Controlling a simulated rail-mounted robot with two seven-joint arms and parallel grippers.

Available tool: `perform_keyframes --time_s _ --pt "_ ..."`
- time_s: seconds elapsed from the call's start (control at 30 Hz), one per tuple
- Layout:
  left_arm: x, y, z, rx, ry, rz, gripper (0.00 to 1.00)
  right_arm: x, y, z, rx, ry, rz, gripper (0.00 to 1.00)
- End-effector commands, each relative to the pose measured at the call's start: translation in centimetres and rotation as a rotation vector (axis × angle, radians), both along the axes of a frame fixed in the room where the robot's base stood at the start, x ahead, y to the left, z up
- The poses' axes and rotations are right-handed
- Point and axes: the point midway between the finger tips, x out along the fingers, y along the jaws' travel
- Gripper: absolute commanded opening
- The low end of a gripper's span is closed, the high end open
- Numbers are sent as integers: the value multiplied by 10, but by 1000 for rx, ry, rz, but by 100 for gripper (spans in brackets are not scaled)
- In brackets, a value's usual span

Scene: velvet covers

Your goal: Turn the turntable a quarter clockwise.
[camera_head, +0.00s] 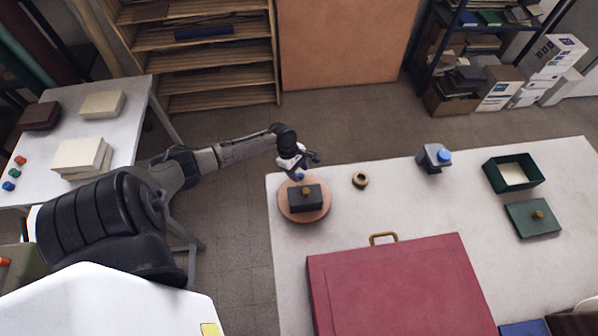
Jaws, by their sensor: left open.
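The turntable (291,213) is a round, wood-coloured disc near the left edge of the white table. A dark box (309,202) with a small brass knob on top sits on it. My right gripper is not in view.
A large red case (400,285) with a brass handle fills the table's front.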

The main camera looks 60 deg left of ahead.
Motion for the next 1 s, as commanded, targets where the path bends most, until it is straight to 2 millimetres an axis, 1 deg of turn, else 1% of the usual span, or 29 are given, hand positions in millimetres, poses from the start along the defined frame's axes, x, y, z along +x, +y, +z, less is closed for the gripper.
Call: perform_keyframes --time_s 0.17,0.47,0.9,1.0 --pt "2 -2 -6 1 -1 -1 50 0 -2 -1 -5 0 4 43" --pt "2 -3 -7 1 -1 -1 50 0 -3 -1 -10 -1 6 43" --pt "1 -3 -7 1 0 -1 8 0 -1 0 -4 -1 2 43" --pt "1 -3 -7 1 0 -1 0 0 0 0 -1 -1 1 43"
